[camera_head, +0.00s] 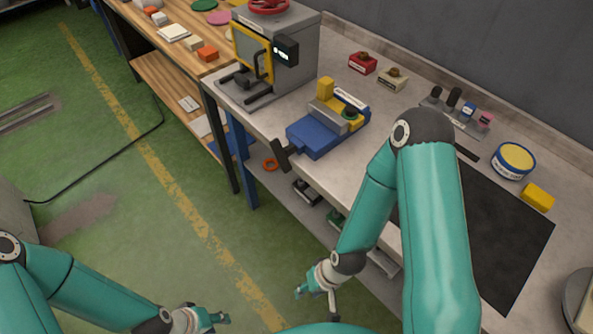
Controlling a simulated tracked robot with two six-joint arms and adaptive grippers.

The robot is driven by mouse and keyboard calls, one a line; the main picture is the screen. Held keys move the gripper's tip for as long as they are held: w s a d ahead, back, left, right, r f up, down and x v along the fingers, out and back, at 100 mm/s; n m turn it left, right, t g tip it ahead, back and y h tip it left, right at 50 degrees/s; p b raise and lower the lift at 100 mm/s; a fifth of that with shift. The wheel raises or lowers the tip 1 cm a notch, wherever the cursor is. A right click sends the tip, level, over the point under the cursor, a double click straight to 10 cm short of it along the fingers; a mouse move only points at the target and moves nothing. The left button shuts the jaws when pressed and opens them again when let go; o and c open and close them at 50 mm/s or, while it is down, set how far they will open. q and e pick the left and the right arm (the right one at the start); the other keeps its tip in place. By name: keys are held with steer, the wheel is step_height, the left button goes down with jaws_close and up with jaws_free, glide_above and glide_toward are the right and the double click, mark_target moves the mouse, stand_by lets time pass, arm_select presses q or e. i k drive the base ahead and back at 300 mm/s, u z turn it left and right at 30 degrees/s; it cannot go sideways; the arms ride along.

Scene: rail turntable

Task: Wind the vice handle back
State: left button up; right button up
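The blue vice (315,137) stands on the grey bench top near its front edge, with a yellow block (325,89) standing at its jaws. Its dark handle (282,155) is at the front left end, out over the bench edge. My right gripper (316,296) is low in front of the bench, well below the handle and apart from it, and its fingers look spread and empty. My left gripper (218,320) is at the bottom of the view over the green floor, away from the vice. Its fingers are too small to tell open from shut.
A grey machine with a yellow-framed window (252,55) stands left of the vice. Red (363,63) and tan (392,78) blocks sit behind it. A black mat (500,235), a yellow-topped tin (514,160) and a yellow block (537,196) are right. Shelves lie below the bench.

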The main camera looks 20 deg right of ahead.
mark_target(282, 154)
steer(key=z, duration=0.4)
steer(key=k, duration=0.2)
steer(key=u, duration=0.9)
steer(key=i, duration=0.1)
steer(key=z, duration=1.95)
steer(key=k, duration=1.15)
steer(key=u, duration=1)
steer(key=i, duration=1.05)
